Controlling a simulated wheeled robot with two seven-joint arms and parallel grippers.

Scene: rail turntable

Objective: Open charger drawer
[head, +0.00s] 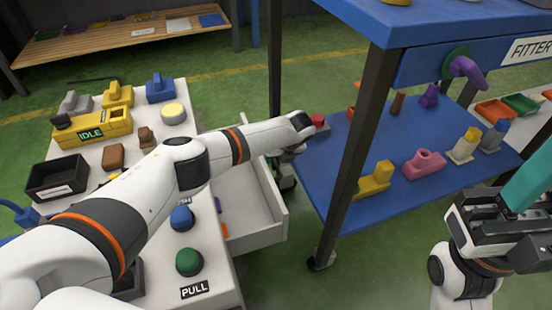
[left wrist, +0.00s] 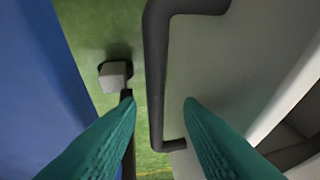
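The white drawer (head: 270,226) stands part-way out of the right side of the white workbench (head: 215,290). A purple piece and an orange piece lie inside it. My left gripper (head: 289,168) is at the drawer's outer end, largely hidden by its own wrist in the head view. In the left wrist view the dark drawer handle (left wrist: 156,85) appears between the spread teal fingers of my left gripper (left wrist: 159,100), with gaps on both sides. Contact is not visible. My right gripper (head: 515,205) is at the right edge, away from the drawer; its opening is unclear.
A blue shelf cart (head: 320,180) stands close beyond the drawer, its dark post and caster near the drawer's corner. A red button (head: 318,122) sits on its lower shelf. The bench holds a yellow IDLE box (head: 92,130), a black bin (head: 57,177) and a green PULL button (head: 189,261).

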